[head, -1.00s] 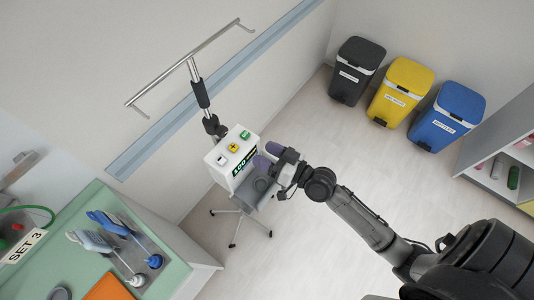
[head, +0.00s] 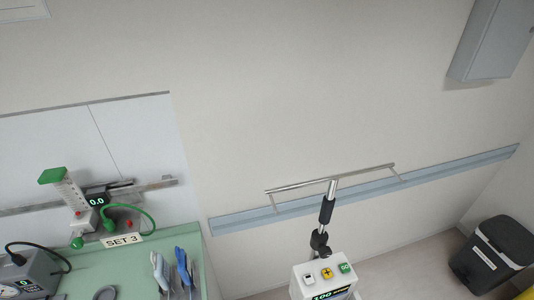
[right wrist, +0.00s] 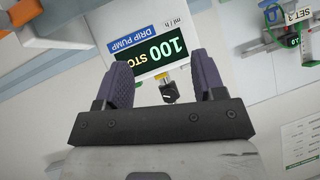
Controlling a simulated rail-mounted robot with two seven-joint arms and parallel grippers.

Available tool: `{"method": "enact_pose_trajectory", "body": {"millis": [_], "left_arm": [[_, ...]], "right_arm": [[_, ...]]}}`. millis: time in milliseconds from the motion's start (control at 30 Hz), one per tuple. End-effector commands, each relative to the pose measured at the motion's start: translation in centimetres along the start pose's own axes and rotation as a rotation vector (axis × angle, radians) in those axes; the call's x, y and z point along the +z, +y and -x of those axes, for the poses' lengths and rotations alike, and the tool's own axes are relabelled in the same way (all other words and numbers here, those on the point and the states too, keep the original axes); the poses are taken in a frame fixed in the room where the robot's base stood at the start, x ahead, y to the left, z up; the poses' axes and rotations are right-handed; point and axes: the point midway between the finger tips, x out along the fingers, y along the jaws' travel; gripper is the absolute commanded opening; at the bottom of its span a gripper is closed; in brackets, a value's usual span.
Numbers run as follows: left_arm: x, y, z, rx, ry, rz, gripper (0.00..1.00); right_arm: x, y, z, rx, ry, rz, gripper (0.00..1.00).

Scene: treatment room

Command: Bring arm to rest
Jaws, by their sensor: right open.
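My right gripper (right wrist: 166,85) shows in the right wrist view with its two purple-grey fingers apart and nothing between them. Beyond the fingertips is the drip pump (right wrist: 163,42), its display reading 100 and STO, with part of the screen behind a finger. A small black knob (right wrist: 177,92) shows between the fingers. In the head view the drip pump (head: 325,277) stands at the bottom edge on its pole, with white, yellow and green buttons on top. Neither gripper is in the head view.
A green counter (head: 145,262) with a SET 3 label, blue-handled tools (head: 183,265) and a green-capped flow meter (head: 68,190) is at the lower left. A dark bin (head: 497,250) stands at right.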

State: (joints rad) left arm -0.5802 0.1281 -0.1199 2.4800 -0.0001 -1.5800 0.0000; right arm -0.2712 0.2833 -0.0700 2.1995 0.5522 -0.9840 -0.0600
Motion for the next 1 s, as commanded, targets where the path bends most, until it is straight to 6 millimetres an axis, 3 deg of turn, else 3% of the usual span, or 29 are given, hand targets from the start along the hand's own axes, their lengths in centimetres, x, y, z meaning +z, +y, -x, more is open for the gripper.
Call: {"method": "enact_pose_trajectory", "body": {"millis": [167,367,433,700,733,1000], "left_arm": [[0.0,0.1,0.0,0.003,0.001,0.004,0.43],[-0.1,0.3,0.0,0.009,0.002,0.011,0.43],[-0.1,0.4,0.0,0.01,0.002,0.013,0.43],[-0.2,0.3,0.4,0.01,0.002,0.012,0.43],[-0.7,0.3,1.6,0.009,0.001,0.011,0.43],[-2.2,-0.2,6.7,0.003,0.003,0.003,0.43]], "right_arm": [[2.8,0.4,2.3,0.153,-0.243,0.067,0.63],[6.3,0.1,6.7,0.334,-0.451,0.074,0.63],[7.5,-0.7,8.4,0.379,-0.479,0.065,0.63],[13.7,-4.5,11.3,0.326,-0.607,-0.016,0.63],[12.2,-4.6,11.8,0.328,-0.596,-0.012,0.63],[8.0,-5.7,14.8,0.327,-0.594,-0.011,0.63]]}}
